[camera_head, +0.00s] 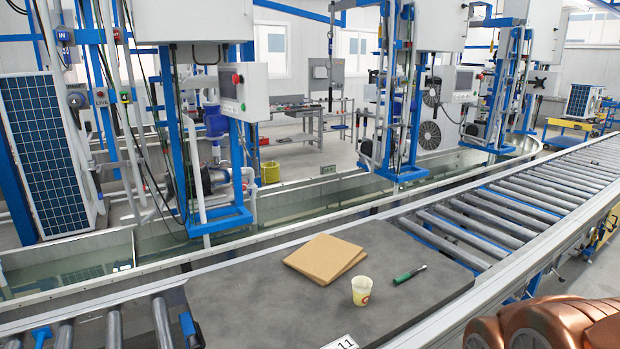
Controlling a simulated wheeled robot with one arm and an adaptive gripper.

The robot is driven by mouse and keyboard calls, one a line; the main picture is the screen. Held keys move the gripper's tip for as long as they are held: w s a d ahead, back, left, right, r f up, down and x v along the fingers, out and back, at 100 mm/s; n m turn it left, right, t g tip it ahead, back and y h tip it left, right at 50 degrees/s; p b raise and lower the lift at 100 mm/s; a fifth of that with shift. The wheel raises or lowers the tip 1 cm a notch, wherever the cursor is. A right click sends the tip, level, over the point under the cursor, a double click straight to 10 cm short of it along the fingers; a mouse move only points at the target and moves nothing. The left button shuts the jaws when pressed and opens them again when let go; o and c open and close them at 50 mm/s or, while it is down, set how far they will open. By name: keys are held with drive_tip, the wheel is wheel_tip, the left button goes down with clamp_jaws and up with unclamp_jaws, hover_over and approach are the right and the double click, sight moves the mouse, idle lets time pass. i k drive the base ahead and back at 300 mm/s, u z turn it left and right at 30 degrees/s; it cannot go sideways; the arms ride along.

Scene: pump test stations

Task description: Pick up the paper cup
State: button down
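The paper cup (361,291) is small, pale yellow, with a red mark on its side. It stands upright on a dark grey board (235,308) laid over the roller conveyor, near the board's front right. Its open rim faces up, and nothing touches it. My gripper is not in view.
Two flat brown cardboard pieces (323,257) lie stacked behind and left of the cup. A green marker (409,274) lies to its right. A white label (341,342) is at the front edge. The conveyor's metal side rail (470,296) runs along the near side. The board's left part is clear.

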sight(362, 285)
drive_tip(key=u, duration=0.05)
drive_tip(key=k, duration=0.5)
drive_tip(key=u, duration=0.8)
drive_tip(key=i, duration=1.4)
